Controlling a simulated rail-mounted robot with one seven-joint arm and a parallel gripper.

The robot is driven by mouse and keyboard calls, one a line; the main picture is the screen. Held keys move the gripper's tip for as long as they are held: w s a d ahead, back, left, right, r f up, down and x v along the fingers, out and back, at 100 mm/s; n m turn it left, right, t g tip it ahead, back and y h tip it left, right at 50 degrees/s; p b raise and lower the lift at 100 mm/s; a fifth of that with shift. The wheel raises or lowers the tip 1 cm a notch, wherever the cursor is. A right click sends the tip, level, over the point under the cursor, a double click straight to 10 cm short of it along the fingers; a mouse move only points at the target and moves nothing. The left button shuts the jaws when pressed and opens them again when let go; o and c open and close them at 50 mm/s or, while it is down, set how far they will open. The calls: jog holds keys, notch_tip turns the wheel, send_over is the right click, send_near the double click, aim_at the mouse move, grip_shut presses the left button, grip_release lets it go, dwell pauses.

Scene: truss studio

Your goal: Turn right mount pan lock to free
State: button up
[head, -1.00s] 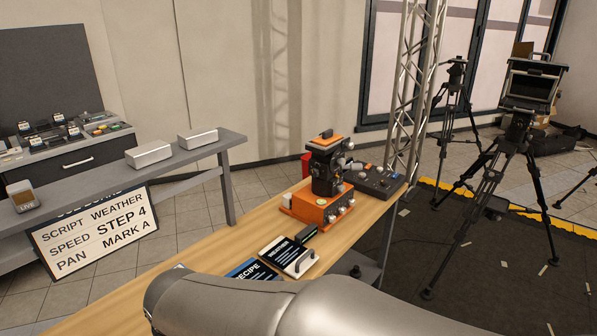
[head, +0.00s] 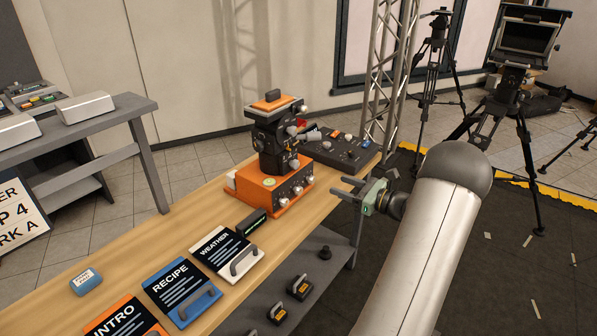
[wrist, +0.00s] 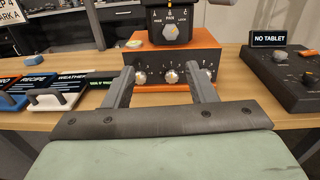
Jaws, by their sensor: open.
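The black mount head (head: 272,135) stands upright on an orange base box (head: 268,190) on the wooden table. In the wrist view its lower front face carries a grey pan lock knob (wrist: 170,31), with PAN and LOCK lettering just above it. Which mark the knob points to is too small to tell. The orange base (wrist: 143,60) below it has several silver knobs. My gripper (head: 345,188) is open and empty, right of the base and apart from it. In the wrist view my gripper (wrist: 160,85) has its fingers spread below the pan knob, in front of the base's silver knobs.
A dark control panel (head: 340,150) sits behind the mount; a NO TABLET sign (wrist: 274,38) shows beside it. WEATHER (head: 226,252), RECIPE (head: 180,287) and INTRO (head: 125,318) cards lie along the table. A truss (head: 391,70) and tripods stand behind.

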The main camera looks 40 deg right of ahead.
jog(key=d, duration=0.1)
jog(key=p, duration=0.3)
send_near(297, 165)
jog(key=shift+m+h, duration=0.3)
jog(key=x, duration=0.8)
jog(key=shift+w+a, duration=0.15)
jog(key=c, duration=1)
